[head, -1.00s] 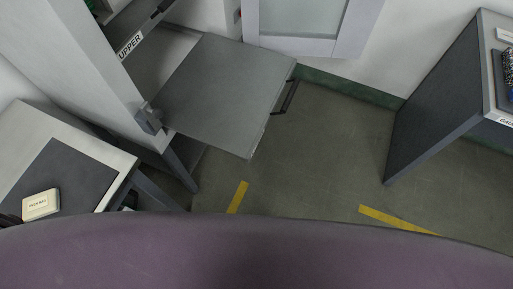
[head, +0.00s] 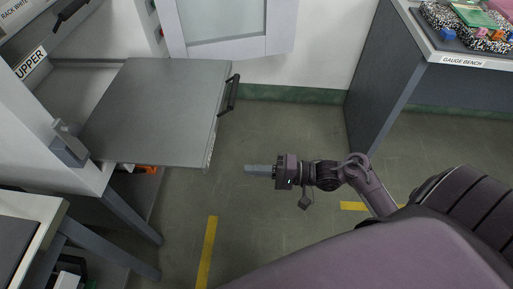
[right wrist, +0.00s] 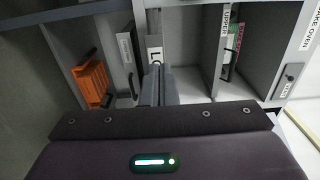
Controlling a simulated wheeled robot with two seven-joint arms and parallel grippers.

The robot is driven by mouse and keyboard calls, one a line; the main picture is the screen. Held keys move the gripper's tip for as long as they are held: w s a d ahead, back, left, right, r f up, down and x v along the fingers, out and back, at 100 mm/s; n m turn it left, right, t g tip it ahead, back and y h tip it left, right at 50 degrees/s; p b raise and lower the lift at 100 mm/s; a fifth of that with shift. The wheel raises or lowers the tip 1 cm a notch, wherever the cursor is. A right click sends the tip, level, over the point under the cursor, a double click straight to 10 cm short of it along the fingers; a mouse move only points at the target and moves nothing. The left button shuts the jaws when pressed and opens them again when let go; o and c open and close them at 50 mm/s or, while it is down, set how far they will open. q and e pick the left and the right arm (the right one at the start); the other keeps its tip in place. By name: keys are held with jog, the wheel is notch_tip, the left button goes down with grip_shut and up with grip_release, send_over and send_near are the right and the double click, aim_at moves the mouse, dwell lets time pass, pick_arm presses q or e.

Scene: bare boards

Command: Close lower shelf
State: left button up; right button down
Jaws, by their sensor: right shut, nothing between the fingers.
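A grey flat shelf (head: 160,110) sticks out of the rack at the left in the head view, with a black handle (head: 232,93) on its outer edge. The label on its front edge is too small to read there. My right gripper (head: 247,169) is shut and empty, to the right of the shelf's near front corner and apart from it in the picture, pointing left. In the right wrist view, its fingers (right wrist: 158,80) point at the rack, in front of a label (right wrist: 155,47) starting with "L"; the rest is hidden. My left gripper is not in view.
The rack's UPPER label (head: 30,62) is at the left. An orange bin (right wrist: 92,82) sits in a rack compartment. A gauge bench (head: 400,85) stands at the right. Open floor (head: 290,125) lies between shelf and bench.

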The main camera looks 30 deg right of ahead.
aim_at(206, 166)
jog(key=x, duration=0.9)
jog(key=shift+w+a, duration=0.2)
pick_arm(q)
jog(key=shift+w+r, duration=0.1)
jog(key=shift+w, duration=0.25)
pick_arm(e)
jog(key=shift+a, duration=0.1)
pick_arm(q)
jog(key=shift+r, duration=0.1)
pick_arm(e)
jog(key=shift+w+a, duration=0.1)
